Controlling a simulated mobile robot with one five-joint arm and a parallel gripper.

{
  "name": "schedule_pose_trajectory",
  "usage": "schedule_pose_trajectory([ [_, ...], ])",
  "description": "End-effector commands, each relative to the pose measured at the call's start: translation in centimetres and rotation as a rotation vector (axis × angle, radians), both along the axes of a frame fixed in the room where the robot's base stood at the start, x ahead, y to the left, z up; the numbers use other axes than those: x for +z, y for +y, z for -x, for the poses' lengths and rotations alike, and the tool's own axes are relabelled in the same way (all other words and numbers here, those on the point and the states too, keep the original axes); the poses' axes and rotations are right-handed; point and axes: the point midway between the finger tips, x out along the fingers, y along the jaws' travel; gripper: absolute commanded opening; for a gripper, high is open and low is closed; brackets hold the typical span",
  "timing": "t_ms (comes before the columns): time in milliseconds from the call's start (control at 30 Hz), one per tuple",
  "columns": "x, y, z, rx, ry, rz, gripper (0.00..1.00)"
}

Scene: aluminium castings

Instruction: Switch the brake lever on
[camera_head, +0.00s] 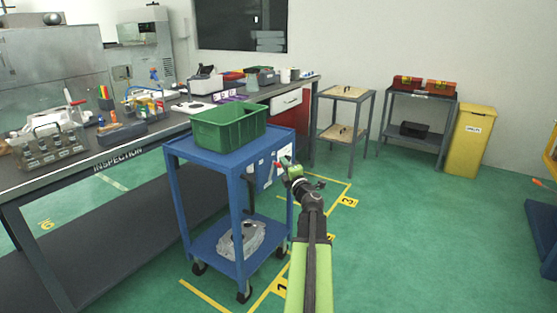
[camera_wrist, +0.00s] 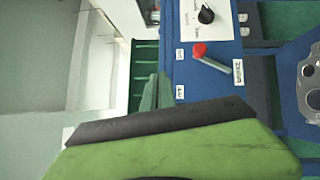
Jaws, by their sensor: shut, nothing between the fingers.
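The brake lever (camera_wrist: 210,58) is a grey rod with a red knob, mounted on the side panel of the blue cart. In the wrist view, which looks turned on its side, its knob lies between two small white labels, too blurred to read surely. A larger label, apparently BRAKE, sits by its base. In the head view the red knob shows small (camera_head: 284,160) at the cart's right side. My gripper (camera_head: 288,172) is close to that panel, shut and empty. In the wrist view my gripper (camera_wrist: 165,125) fills the lower part, apart from the lever in the picture.
The blue cart (camera_head: 215,158) carries a green crate (camera_head: 229,128) on top and a metal casting (camera_head: 241,240) on its lower shelf. A black rotary knob (camera_wrist: 206,15) sits beside the lever. The inspection bench (camera_head: 110,153) stands behind.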

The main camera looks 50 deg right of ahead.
Motion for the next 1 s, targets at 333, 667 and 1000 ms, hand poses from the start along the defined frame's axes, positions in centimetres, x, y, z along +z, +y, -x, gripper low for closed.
schedule_pose_trajectory([
  [333,1.6,1.8,3.7,0.001,-0.001,0.000,0.00],
  [667,1.6,1.8,3.6,0.002,-0.001,0.000,0.00],
  [1000,1.6,1.9,3.5,0.003,-0.001,0.000,0.00],
])
